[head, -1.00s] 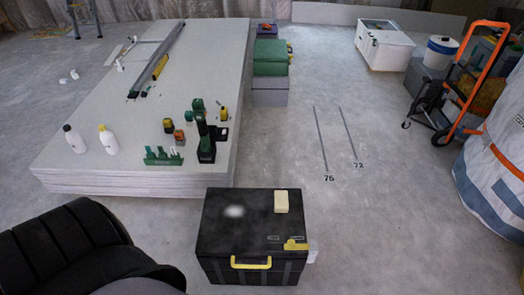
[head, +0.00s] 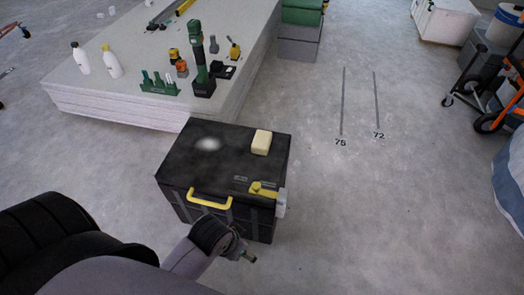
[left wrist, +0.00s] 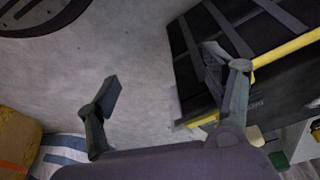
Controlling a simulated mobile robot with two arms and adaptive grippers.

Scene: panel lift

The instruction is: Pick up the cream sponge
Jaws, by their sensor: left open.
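The cream sponge (head: 262,142) is a small pale block lying on the lid of a black toolbox (head: 215,160), near the lid's right far side. My left gripper (head: 246,254) is low in front of the toolbox, below the lid and clear of the sponge. In the left wrist view its two fingers (left wrist: 161,75) are spread with only floor between them, and the toolbox side (left wrist: 205,70) is close by the right finger. A pale piece at the lower right of that view is too small to identify surely. My right gripper is out of view.
The toolbox has a yellow front handle (head: 210,200) and a yellow latch-like piece (head: 262,189) at its front right. Behind it a stack of pale panels (head: 120,105) carries bottles and tools. The floor to the right (head: 370,210) is clear.

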